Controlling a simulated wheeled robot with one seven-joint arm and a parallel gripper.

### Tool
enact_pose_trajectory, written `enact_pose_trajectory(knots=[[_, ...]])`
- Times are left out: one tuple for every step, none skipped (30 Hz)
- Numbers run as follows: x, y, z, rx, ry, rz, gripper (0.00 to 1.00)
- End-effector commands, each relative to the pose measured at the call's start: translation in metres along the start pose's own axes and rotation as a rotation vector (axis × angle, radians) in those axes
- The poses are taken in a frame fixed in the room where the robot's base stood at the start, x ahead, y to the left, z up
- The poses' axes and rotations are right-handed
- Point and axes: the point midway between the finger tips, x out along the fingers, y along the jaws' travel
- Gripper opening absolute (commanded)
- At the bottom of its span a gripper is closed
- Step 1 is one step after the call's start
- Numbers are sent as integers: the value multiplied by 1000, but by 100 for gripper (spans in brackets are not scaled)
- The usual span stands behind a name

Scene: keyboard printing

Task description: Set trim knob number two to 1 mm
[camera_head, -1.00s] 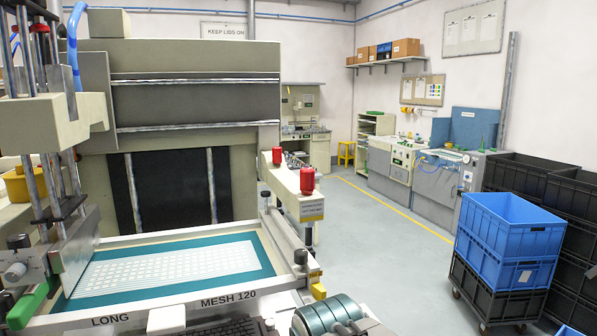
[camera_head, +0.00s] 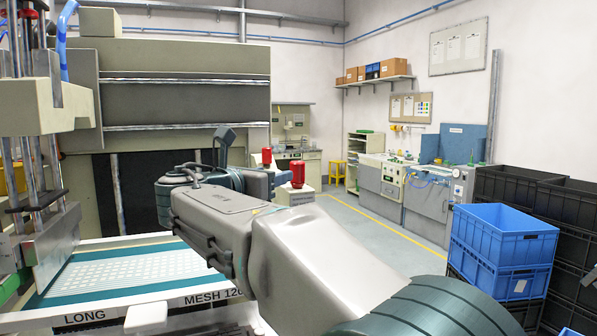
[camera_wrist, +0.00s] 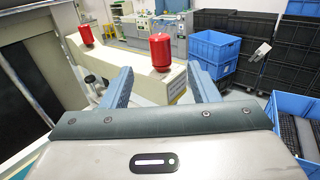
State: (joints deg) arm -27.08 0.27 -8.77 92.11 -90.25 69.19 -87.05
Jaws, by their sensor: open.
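In the wrist view my gripper (camera_wrist: 159,70) is open and empty, its two blue-grey fingers apart over a cream machine beam (camera_wrist: 133,82). A second red button (camera_wrist: 86,33) is farther left. Both buttons also show in the head view, one nearer (camera_head: 298,173) and one farther (camera_head: 267,156). A small dark round part (camera_wrist: 91,79) sits beside the beam; I cannot tell whether it is a knob. No numbered trim knob or millimetre scale is readable. My arm hides much of the beam in the head view.
The printing screen (camera_head: 120,268) marked "LONG" and "MESH 120" lies at lower left, beside a metal press column. Blue crates (camera_head: 503,235) and black crates (camera_head: 520,187) stand at right. Open floor (camera_head: 370,228) lies between the machine and the crates.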

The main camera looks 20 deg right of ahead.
Motion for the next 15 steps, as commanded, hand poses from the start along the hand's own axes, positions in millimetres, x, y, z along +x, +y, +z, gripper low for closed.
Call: enact_pose_trajectory(knots=[[2,2,2,-9,-9,0,54],[4,2,3,-13,-12,-1,54],[8,2,4,-15,-13,-1,54],[12,2,4,-15,-13,-1,54],[16,1,4,-16,-13,-3,54],[23,2,4,-16,-12,-2,54],[29,1,5,-16,-12,-3,54],[35,1,5,-16,-12,-3,54],[44,1,6,-15,-12,-4,54],[50,1,6,-15,-11,-3,54],[57,1,5,-15,-11,-4,54],[66,1,6,-15,-11,-3,54],[73,1,6,-15,-11,-4,54],[79,1,6,-15,-11,-4,54],[87,1,6,-14,-11,-3,54]])
